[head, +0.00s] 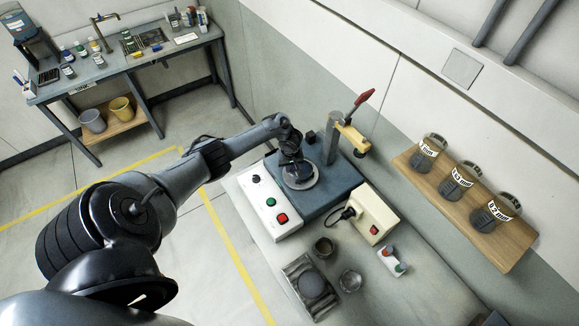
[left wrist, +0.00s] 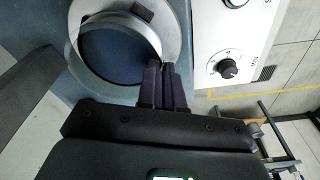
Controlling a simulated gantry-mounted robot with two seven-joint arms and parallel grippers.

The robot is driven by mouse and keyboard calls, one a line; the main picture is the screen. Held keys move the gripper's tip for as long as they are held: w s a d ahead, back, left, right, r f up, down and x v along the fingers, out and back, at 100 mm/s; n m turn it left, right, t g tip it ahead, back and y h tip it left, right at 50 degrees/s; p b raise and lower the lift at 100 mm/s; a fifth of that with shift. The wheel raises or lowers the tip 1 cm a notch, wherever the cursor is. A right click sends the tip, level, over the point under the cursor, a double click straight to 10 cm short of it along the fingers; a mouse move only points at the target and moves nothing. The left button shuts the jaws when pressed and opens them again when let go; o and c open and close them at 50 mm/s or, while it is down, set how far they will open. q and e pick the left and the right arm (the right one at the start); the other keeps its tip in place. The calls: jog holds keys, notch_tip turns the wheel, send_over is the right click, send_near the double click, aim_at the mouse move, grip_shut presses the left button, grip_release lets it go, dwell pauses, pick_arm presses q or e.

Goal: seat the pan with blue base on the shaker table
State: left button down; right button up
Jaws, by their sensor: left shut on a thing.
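The shaker table is a blue-grey block with a pale round plate (head: 301,182), at the middle of the head view. My left gripper (head: 291,160) is over this plate, its arm coming in from the left. In the left wrist view, the left gripper (left wrist: 166,88) is shut on the near rim of a round pan with a dark blue base (left wrist: 115,52). The pan lies within the outline of the pale plate (left wrist: 177,25) in that view. In the head view the gripper mostly hides the pan. I cannot tell whether the pan touches the plate.
A post with a yellow arm (head: 351,137) and red lever stands behind the plate. A white control panel (head: 268,203) is at its left, a cream box (head: 369,217) at its right. Labelled vessels stand on a wooden shelf (head: 412,168).

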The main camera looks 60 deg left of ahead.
pick_arm(q)
jog(key=shift+f, duration=0.5)
jog(key=c, duration=1.2)
grip_release()
jog(key=shift+r, duration=0.1)
jog(key=r, duration=0.3)
jog(key=r+p, duration=0.1)
jog(key=r, duration=0.2)
jog(key=d+r+p, duration=0.1)
jog(key=r, duration=0.2)
jog(key=shift+s+r, duration=0.1)
jog(key=shift+d+r, duration=0.1)
jog(key=shift+r, duration=0.6)
jog(key=shift+s, duration=0.1)
